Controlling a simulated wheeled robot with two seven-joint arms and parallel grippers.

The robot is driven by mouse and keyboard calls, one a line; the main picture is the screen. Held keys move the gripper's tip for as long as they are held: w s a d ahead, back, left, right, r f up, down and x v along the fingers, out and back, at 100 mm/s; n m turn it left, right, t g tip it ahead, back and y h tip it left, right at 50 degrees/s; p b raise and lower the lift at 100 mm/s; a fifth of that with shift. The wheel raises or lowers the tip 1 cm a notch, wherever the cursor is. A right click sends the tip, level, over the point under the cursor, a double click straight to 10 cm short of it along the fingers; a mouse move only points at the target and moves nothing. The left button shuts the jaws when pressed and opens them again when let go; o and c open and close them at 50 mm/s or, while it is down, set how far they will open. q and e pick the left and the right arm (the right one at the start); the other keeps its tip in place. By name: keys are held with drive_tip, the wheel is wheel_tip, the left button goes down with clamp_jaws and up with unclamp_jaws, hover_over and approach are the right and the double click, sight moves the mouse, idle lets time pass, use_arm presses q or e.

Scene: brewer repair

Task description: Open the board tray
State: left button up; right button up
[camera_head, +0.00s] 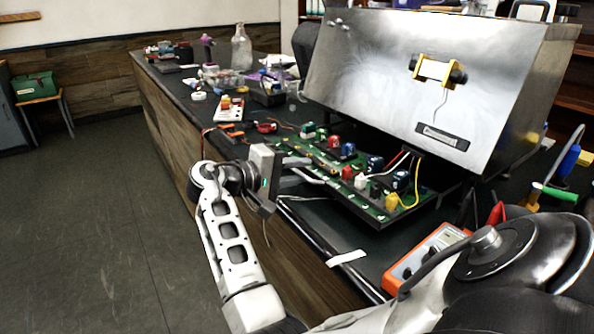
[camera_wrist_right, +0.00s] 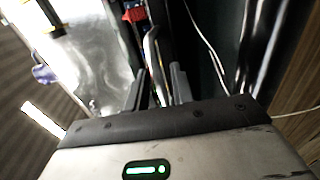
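The board tray (camera_head: 345,207) sticks out from the front of the silver brewer (camera_head: 365,75), with a green circuit board (camera_head: 330,170) carrying several coloured parts and wires on it. My right gripper (camera_head: 300,172) is at the tray's front-left edge, its fingers pointing toward the tray. In the right wrist view its two fingers (camera_wrist_right: 158,90) stand apart, with a silver handle bar (camera_wrist_right: 151,55) between them. Contact between the fingers and the bar cannot be made out. My left gripper is not in view.
An orange meter (camera_head: 425,258) stands near the front edge. Floor to the left is clear, with a green toolbox (camera_head: 34,86) on a stool behind.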

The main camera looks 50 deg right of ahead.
drive_tip(key=shift+a, duration=0.1)
drive_tip(key=b+v, duration=0.2)
drive_tip(key=v, duration=1.3)
drive_tip(key=shift+a, duration=0.35)
drive_tip(key=shift+d, duration=0.1)
drive_tip(key=p+x, duration=0.2)
drive_tip(key=x, duration=1.3)
drive_tip(key=shift+d, duration=0.4)
